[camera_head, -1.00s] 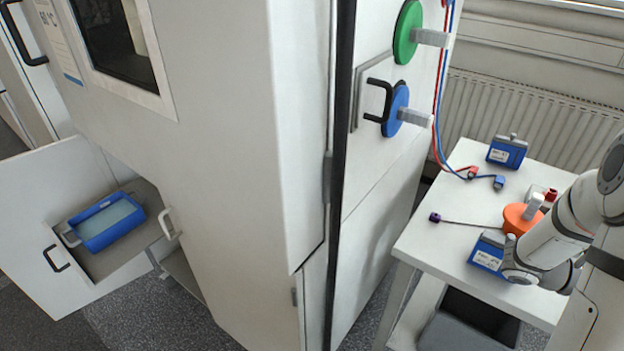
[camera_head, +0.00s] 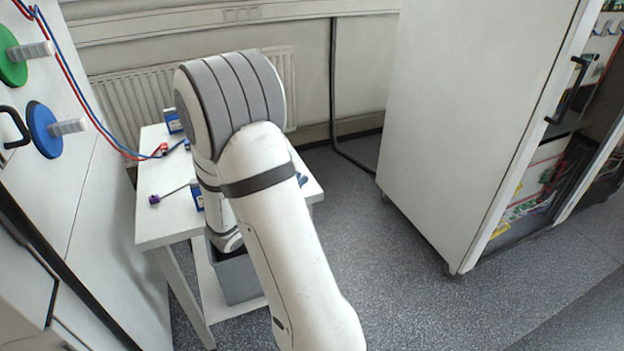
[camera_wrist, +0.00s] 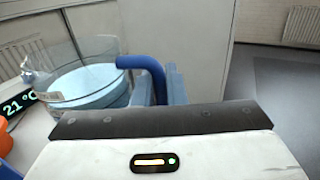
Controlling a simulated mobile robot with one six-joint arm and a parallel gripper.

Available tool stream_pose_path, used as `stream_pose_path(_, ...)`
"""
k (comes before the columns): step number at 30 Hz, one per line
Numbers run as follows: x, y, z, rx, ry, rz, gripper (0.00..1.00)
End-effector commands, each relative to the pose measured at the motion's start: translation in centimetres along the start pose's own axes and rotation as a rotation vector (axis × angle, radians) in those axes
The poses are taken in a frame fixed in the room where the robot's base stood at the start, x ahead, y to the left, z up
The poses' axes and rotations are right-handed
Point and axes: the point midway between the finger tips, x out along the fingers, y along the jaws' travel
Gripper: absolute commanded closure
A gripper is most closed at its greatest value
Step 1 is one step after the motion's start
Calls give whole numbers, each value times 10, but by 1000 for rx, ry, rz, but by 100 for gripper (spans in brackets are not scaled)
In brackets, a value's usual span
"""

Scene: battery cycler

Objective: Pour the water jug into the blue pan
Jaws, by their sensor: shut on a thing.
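The water jug (camera_wrist: 88,85) is a clear vessel with pale blue water inside and a blue handle (camera_wrist: 145,62). It shows at the left of the wrist view and looks roughly upright. My gripper (camera_wrist: 160,90) has its light blue fingers closed around the handle. In the head view my arm hides the jug and gripper. The blue pan is in neither view now. A second ago the head view showed it on a pull-out shelf low in the open white cabinet, pale inside.
The white table (camera_head: 155,222) holds blue boxes, cables and a purple-tipped rod; a grey bin (camera_head: 238,278) sits below. A green display (camera_wrist: 17,98) and an orange object (camera_wrist: 5,140) lie beside the jug. A tall white cabinet (camera_head: 470,120) stands right; the floor between is free.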

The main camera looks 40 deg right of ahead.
Motion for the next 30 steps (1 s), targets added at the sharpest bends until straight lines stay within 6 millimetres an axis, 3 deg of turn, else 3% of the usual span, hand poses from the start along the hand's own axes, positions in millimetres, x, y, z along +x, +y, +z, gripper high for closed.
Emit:
stream_pose_path(8, -42, 46, -11, 4, -9, 282, 100)
stream_pose_path(18, -121, 115, -28, 7, 2, 742, 100)
stream_pose_path(24, -157, 140, -28, 10, 11, 935, 100)
stream_pose_path(30, -173, 152, -27, 11, 15, 1027, 100)
